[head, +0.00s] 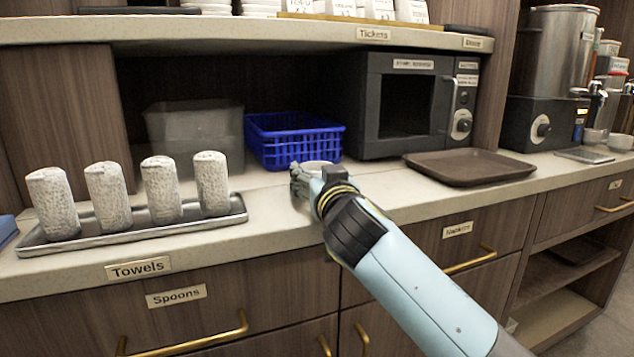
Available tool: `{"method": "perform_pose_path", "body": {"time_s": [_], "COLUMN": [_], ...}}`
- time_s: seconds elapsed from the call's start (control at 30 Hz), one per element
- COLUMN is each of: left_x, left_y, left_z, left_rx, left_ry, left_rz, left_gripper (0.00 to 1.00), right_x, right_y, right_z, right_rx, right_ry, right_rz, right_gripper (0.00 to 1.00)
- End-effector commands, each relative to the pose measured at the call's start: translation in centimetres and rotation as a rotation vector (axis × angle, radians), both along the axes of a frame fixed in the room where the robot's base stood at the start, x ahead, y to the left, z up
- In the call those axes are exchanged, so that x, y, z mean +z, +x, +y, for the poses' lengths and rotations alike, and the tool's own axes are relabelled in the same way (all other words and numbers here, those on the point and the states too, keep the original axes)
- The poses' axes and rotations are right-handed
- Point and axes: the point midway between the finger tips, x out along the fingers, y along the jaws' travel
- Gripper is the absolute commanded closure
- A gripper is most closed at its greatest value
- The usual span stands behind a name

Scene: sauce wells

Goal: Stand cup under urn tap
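The steel urn (558,50) stands on a black base with a knob at the far right of the counter. A tap (596,92) shows at its right side, and a second urn is partly visible behind. A small pale cup (620,142) stands on the counter at the right edge, near a flat drip tray (585,155). My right gripper (310,174) is over the middle of the counter, in front of the blue basket. A pale round rim (318,166) shows at its fingers; whether they grip it is hidden by the wrist. My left gripper is out of view.
A metal tray (130,236) with several rolled towels lies at left. A blue basket (292,140), a grey bin (195,135) and a microwave (405,105) stand under the shelf (240,32). A brown tray (470,168) lies between my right gripper and the urn.

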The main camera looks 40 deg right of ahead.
Motion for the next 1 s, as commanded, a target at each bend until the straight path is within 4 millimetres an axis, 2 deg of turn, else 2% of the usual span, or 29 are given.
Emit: {"method": "perform_pose_path", "body": {"time_s": [0.03, 0.27, 0.57, 0.67, 0.83, 1.0], "left_x": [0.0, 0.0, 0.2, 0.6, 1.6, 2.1], "left_y": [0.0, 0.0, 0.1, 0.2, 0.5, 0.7], "left_z": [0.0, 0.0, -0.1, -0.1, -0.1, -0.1], "left_rx": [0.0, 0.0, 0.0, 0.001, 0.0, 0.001], "left_ry": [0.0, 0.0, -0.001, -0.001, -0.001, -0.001], "left_rz": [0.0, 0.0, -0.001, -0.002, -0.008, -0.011], "left_gripper": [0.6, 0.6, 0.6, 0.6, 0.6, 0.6], "right_x": [0.0, 0.0, 0.6, 1.5, 4.4, 6.5], "right_y": [0.0, 0.0, 0.0, 0.0, 0.0, -2.5], "right_z": [0.0, 0.0, 0.0, 0.0, 0.0, -2.6], "right_rx": [0.0, 0.0, 0.0, 0.0, 0.0, 0.0], "right_ry": [0.0, 0.0, 0.0, 0.0, 0.0, -0.012], "right_rz": [0.0, -0.001, -0.002, -0.004, -0.007, -0.002], "right_gripper": [0.46, 0.76, 0.77, 0.77, 0.77, 0.77]}}
